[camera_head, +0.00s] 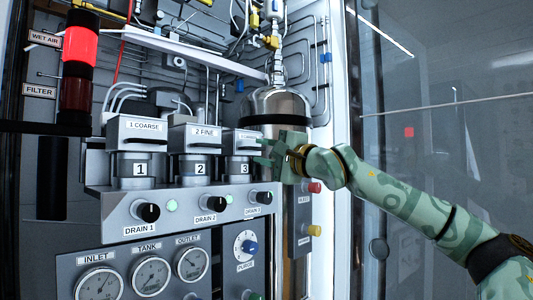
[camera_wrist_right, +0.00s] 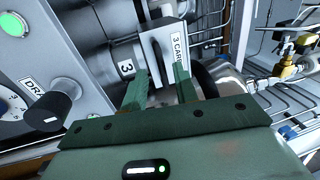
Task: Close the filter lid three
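Filter lid three (camera_head: 250,136) is the grey box-shaped lid above the canister marked 3 (camera_head: 244,169), right of lids one and two. In the head view it looks level like its neighbours; I cannot tell whether it is fully closed. My right gripper (camera_head: 264,152) is at its right front side and hides part of it. In the right wrist view the gripper (camera_wrist_right: 162,72) has its fingers apart, with the labelled lid (camera_wrist_right: 160,40) just beyond and partly between the fingertips. Contact is unclear. My left gripper is not in view.
Lid one (camera_head: 137,129) and lid two (camera_head: 195,136) stand to the left. Black drain knobs (camera_head: 210,202) project below. A steel tank (camera_head: 277,105) stands behind, with pipes around it. A glass door (camera_head: 430,75) is on the right.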

